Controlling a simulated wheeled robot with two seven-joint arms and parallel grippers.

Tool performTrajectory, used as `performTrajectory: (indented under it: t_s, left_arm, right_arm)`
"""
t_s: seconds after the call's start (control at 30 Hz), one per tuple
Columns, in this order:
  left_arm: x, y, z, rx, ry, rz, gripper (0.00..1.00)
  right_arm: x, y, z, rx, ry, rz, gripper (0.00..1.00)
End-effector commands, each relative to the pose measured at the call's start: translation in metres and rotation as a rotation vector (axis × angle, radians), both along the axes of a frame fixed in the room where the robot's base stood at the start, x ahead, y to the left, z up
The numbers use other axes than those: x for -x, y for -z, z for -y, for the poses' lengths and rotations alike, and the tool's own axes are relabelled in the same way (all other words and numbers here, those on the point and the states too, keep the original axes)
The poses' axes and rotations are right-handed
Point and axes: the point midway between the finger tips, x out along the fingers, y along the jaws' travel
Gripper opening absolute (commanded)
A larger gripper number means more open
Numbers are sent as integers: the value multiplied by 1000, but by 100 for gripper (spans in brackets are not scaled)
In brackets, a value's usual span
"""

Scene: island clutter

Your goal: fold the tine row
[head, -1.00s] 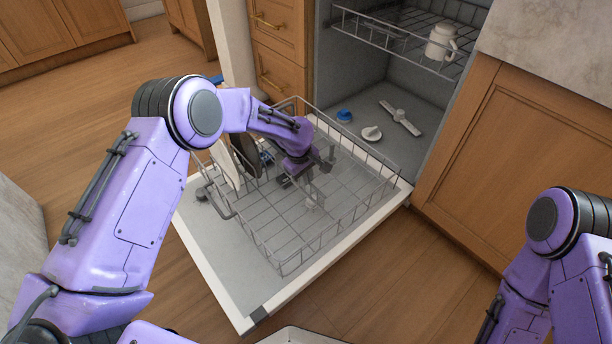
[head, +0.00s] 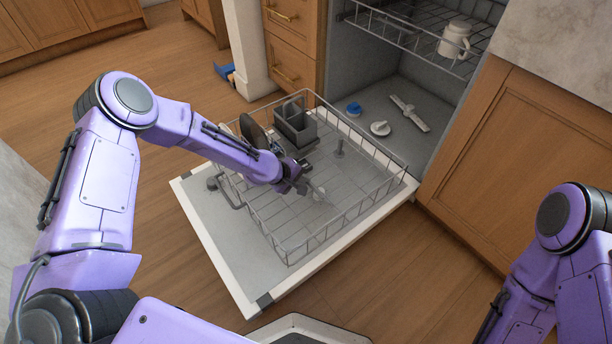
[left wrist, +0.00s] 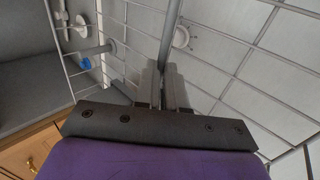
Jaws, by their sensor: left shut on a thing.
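The dishwasher's lower rack (head: 290,248) is pulled out over the open door. My left gripper (head: 302,187) is low inside the rack, near its middle. In the left wrist view my left gripper (left wrist: 164,75) is shut on a thin grey bar (left wrist: 172,30), which runs up and away from between the fingers. It looks like part of the tine row. In the head view the gripper hides most of it, so its exact tilt cannot be told. My right gripper is outside the views; only the right arm shows.
A grey cutlery basket (head: 294,124) and a dark plate (head: 252,132) stand at the rack's left rear. A blue cap (head: 353,109), a pale cap (head: 380,128) and a spray arm (head: 410,114) lie on the tub floor. A white mug (head: 455,40) stands on the upper rack.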

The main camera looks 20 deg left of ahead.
Motion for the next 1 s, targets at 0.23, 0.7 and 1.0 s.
performTrajectory:
  t_s: [0.23, 0.7, 1.0]
  left_arm:
    - [7, 7, -5, 0, 1, -3, 0]
    - [10, 9, -6, -3, 2, -5, 0]
    - [9, 8, -6, -2, 2, -5, 36]
  right_arm:
    - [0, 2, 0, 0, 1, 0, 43]
    - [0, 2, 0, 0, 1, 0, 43]
    - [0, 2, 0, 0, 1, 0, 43]
